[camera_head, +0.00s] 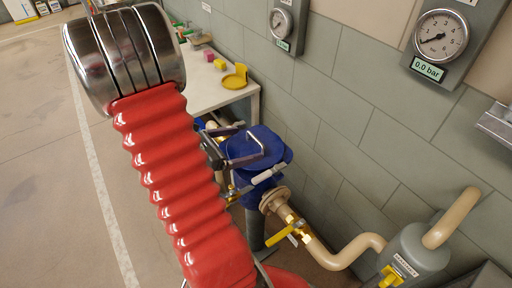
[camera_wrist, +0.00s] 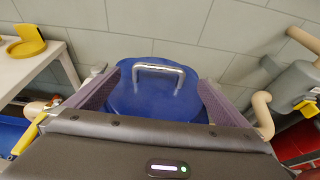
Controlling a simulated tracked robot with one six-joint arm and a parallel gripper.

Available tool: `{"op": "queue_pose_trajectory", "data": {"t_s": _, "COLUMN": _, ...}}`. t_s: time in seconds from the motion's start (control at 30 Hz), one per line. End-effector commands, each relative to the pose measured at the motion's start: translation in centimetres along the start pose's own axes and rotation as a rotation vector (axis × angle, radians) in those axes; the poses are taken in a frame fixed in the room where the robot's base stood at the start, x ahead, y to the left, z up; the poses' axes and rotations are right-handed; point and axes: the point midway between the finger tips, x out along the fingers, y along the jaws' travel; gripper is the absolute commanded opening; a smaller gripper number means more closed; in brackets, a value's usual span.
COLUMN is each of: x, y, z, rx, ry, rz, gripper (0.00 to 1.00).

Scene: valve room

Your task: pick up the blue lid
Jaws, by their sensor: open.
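The blue lid (camera_head: 240,150) is a round disc with a metal bar handle (camera_head: 256,137), on top of a blue vessel beside the wall. In the wrist view the lid (camera_wrist: 150,103) lies straight ahead, its handle (camera_wrist: 158,68) arching over its far part. My gripper (camera_wrist: 160,80) is open, with one jaw on each side of the handle. In the head view my gripper (camera_head: 262,148) is over the lid, apparently empty. Whether the jaws touch the lid cannot be told. The lid's near edge is hidden by my gripper body.
A pipe with a yellow valve lever (camera_head: 285,232) leads from the vessel to a grey tank (camera_head: 408,250). A table (camera_head: 232,100) with a yellow dish (camera_head: 236,78) stands behind. The wall carries a gauge reading 0.0 bar (camera_head: 440,36). Open floor lies to the left.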

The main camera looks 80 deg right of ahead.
Motion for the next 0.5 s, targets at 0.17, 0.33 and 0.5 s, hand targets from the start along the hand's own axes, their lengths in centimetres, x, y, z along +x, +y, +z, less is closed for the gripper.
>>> {"op": "queue_pose_trajectory", "data": {"t_s": 0.17, "x": 0.89, "y": -0.02, "z": -0.05, "rx": 0.0, "ry": 0.001, "rz": 0.0, "gripper": 1.0}}
{"op": "queue_pose_trajectory", "data": {"t_s": 0.33, "x": 0.89, "y": 0.0, "z": -0.03, "rx": 0.0, "ry": 0.001, "rz": 0.0, "gripper": 1.0}}
{"op": "queue_pose_trajectory", "data": {"t_s": 0.5, "x": 1.06, "y": -0.01, "z": -0.02, "rx": 0.0, "ry": 0.001, "rz": -0.001, "gripper": 1.0}}
